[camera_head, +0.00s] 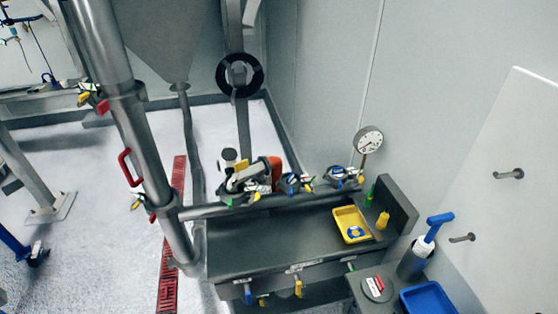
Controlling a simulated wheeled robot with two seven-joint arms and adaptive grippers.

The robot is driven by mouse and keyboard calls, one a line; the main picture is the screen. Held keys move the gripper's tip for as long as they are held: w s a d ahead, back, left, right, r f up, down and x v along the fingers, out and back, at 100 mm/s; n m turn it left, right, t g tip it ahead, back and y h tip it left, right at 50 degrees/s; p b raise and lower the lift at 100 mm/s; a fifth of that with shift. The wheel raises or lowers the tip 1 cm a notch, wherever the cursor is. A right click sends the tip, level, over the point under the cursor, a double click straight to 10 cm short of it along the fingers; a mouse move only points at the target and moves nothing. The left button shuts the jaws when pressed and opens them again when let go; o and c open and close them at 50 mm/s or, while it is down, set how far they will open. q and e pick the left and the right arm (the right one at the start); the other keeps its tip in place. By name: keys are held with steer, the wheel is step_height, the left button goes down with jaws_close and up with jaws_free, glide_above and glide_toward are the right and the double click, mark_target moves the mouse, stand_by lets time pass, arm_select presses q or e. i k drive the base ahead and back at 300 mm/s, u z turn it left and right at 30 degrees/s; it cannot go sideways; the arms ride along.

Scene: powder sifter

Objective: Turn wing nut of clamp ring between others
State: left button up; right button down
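A horizontal steel pipe (312,197) runs above the grey bench. Several small clamp-like fittings with blue and yellow parts sit along it. One fitting (290,183) lies between a white, black and orange unit (240,174) on its left and another dark and blue fitting (342,177) on its right. Further coloured fittings (92,96) are on the tall slanted pipe (126,110) at the left. The wing nuts are too small to make out. Neither of my grippers shows in the head view.
The grey bench (240,245) is mostly bare in the middle. A yellow tray (342,217), a yellow bottle (382,221) and a green bottle (369,195) stand at its right. A dial gauge (369,140) rises behind. A blue tray (428,298) is at lower right.

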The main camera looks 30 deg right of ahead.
mark_target(309, 188)
steer(key=z, duration=1.3)
